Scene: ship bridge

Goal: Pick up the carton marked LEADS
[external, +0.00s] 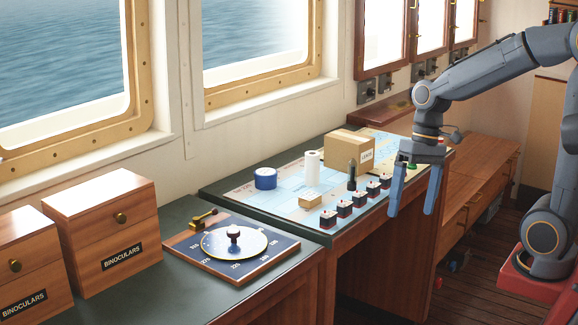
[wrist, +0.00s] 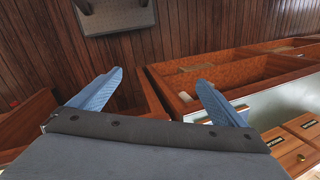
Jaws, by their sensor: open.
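A brown cardboard carton (external: 345,147) sits on the chart at the back of the green-topped desk in the external view. It has a white label on its right face; the lettering is small but looks like LEADS. My gripper (external: 412,212) hangs fingers down to the right of the carton, by the desk's right front edge, apart from it. The blue fingers are spread and empty. In the wrist view my gripper (wrist: 160,77) also shows open with nothing between the fingers. The carton does not show in the wrist view.
Binoculars boxes (external: 103,230) and a dial board (external: 234,243) are at left.

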